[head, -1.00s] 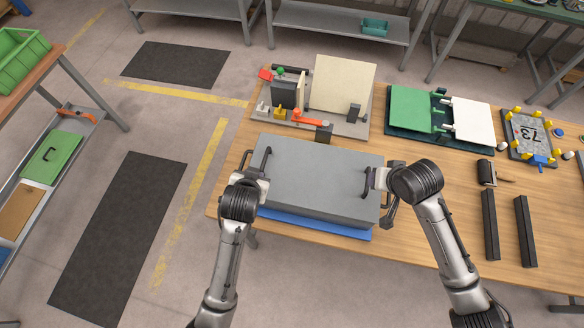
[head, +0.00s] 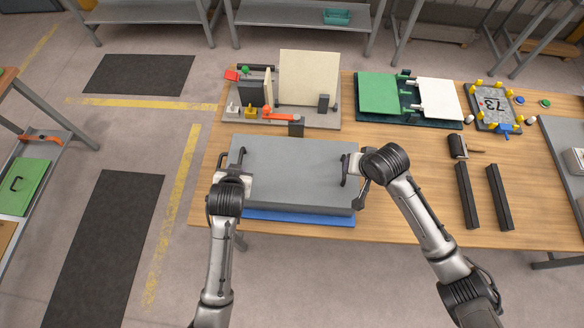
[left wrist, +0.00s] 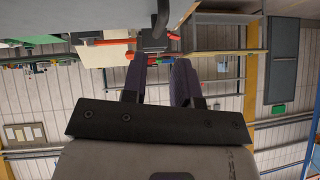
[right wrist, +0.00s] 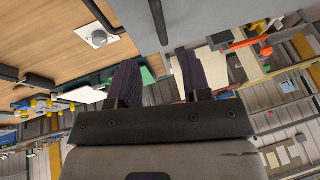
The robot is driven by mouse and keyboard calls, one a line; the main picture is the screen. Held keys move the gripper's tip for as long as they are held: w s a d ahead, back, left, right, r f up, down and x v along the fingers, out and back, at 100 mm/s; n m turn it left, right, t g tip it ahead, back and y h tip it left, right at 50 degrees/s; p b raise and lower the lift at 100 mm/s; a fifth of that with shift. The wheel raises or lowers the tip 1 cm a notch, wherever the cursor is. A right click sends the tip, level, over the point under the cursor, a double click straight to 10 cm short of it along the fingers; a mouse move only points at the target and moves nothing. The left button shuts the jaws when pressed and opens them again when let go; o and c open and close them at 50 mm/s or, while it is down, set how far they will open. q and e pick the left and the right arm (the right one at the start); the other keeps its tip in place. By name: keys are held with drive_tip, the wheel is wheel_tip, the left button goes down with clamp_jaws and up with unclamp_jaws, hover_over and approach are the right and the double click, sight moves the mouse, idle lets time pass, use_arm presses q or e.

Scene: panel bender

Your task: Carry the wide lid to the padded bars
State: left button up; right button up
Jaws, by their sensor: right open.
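The wide lid (head: 295,172) is a large grey box-shaped cover with a dark handle at each end. It rests over a blue base (head: 290,217) on the wooden table. The padded bars (head: 467,195) are two black parallel bars on the table at the right.
Behind the lid stands a fixture with an upright cream panel (head: 309,77). A green and white panel board (head: 410,118), a plate marked 73 (head: 495,105) and a black roller (head: 458,146) lie at the back right.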

sight(240, 163)
use_arm(q)
drive_tip(key=x, duration=1)
drive_tip(key=shift+w, duration=0.2)
use_arm(e)
drive_tip(key=x, duration=1)
use_arm(q)
drive_tip(key=c, duration=0.4)
use_arm(e)
drive_tip(key=c, duration=0.4)
use_arm(q)
clamp_jaws()
use_arm(e)
clamp_jaws()
